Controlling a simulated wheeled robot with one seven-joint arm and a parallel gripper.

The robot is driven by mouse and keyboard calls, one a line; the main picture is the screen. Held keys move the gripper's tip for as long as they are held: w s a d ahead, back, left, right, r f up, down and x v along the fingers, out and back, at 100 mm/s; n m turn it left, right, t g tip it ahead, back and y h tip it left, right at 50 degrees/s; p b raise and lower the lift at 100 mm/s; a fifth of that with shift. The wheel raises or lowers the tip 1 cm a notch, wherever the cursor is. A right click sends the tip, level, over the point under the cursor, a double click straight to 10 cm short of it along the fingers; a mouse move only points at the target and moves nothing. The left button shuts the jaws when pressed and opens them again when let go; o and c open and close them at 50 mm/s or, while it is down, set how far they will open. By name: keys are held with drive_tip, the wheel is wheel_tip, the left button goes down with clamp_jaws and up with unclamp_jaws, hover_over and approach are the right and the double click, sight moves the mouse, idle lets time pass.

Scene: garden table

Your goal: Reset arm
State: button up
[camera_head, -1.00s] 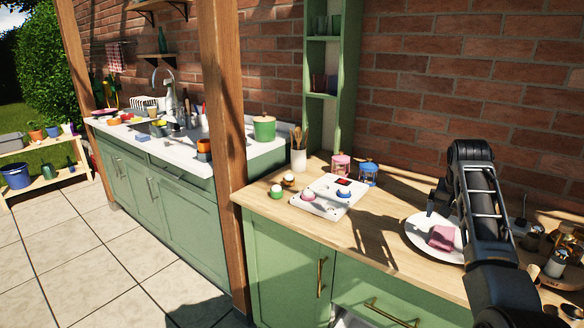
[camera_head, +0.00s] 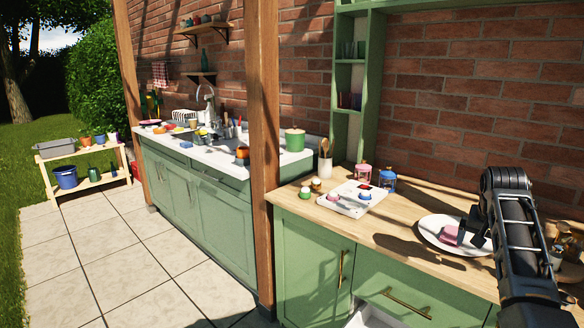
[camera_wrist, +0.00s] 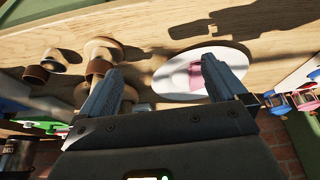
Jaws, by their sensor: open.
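My arm rises at the right of the head view, with my gripper (camera_head: 470,236) beside the white plate (camera_head: 432,240) on the wooden counter. In the wrist view my gripper (camera_wrist: 165,85) is open, its two fingers apart with nothing between them. A pink item (camera_head: 449,234) lies on the plate; it also shows in the wrist view (camera_wrist: 196,75) beyond the fingers. The arm hides part of the counter at the right.
A white tray (camera_head: 347,208) with cups stands left of the plate, near a pink jar (camera_head: 364,173) and a blue jar (camera_head: 388,182). A wooden post (camera_head: 263,150) stands left of the counter. An open drawer (camera_head: 372,318) is below. Tiled floor (camera_head: 120,262) at the left is clear.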

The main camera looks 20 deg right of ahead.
drive_tip(key=s+a+f+n+t, duration=0.2)
drive_tip(key=s+a+f+n, duration=0.15)
drive_tip(key=a+f, duration=0.6)
drive_tip(key=s+a+f+n+t, duration=0.2)
drive_tip(key=s+a+f, duration=0.3)
drive_tip(key=a+f, duration=0.45)
drive_tip(key=s+a+f+n+t, duration=0.1)
drive_tip(key=s+a+t, duration=0.1)
drive_tip(key=s+a, duration=0.55)
drive_tip(key=s+a+r+n+t+y, duration=0.2)
drive_tip(key=s+a+r+n+t, duration=0.3)
drive_tip(key=s+a, duration=0.8)
drive_tip(key=s+a+r+y, duration=0.1)
drive_tip(key=s+a+r, duration=0.1)
drive_tip(key=s+r, duration=0.4)
drive_tip(key=s+a+r+t+y, duration=0.1)
drive_tip(key=s+a+r, duration=0.1)
drive_tip(key=s+r, duration=0.4)
wheel_tip(320, 180, up, 4)
drive_tip(key=shift+r+t, duration=0.1)
drive_tip(key=shift+t, duration=0.2)
